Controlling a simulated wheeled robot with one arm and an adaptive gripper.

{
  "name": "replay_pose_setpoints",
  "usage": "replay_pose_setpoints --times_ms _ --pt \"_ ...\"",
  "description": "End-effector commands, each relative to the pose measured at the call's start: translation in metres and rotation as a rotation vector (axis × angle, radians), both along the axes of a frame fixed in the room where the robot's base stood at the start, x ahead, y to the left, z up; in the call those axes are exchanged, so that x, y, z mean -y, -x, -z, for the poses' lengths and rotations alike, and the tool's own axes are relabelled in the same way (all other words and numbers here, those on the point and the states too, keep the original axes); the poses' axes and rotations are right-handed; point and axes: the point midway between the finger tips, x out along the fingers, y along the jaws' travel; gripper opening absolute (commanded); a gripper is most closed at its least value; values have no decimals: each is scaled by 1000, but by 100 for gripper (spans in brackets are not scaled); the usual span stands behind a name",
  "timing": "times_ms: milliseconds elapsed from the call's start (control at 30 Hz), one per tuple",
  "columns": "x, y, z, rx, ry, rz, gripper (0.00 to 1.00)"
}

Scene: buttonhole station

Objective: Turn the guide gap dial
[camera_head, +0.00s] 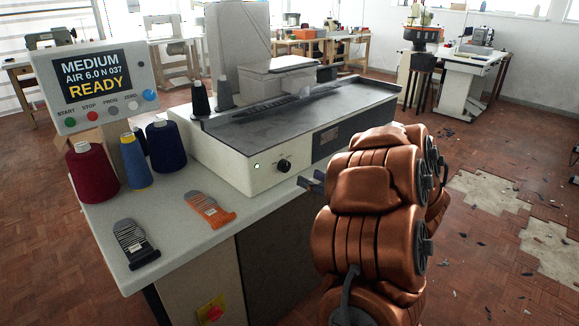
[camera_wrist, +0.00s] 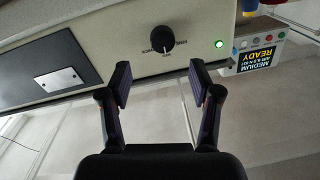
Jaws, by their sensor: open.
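The guide gap dial (camera_head: 284,165) is a small black round knob on the pale front face of the buttonhole machine (camera_head: 225,152). A lit green lamp (camera_head: 257,166) is to its left. In the wrist view the dial (camera_wrist: 162,38) shows upside down with a white pointer line, beyond and between my open fingertips. My gripper (camera_wrist: 157,80) is open and empty, its two dark pads apart from the dial. In the head view my gripper (camera_head: 312,182) is just right of the dial, partly hidden by my copper-coloured arm.
A display panel (camera_head: 92,84) reading READY stands at the left, above red, light blue and navy thread cones (camera_head: 92,172). Two sample strips, one dark (camera_head: 135,243) and one orange (camera_head: 209,209), lie on the white tabletop (camera_head: 180,243). Open floor lies to the right.

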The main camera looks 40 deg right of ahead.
Motion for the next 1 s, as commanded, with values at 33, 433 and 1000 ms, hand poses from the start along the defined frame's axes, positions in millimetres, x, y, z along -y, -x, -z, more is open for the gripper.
replay_pose_setpoints --times_ms 33,433,1000 --pt "-2 -5 0 2 0 -7 63" --pt "-8 -54 0 2 3 -14 63" --pt "-6 -78 0 -1 3 -5 63"
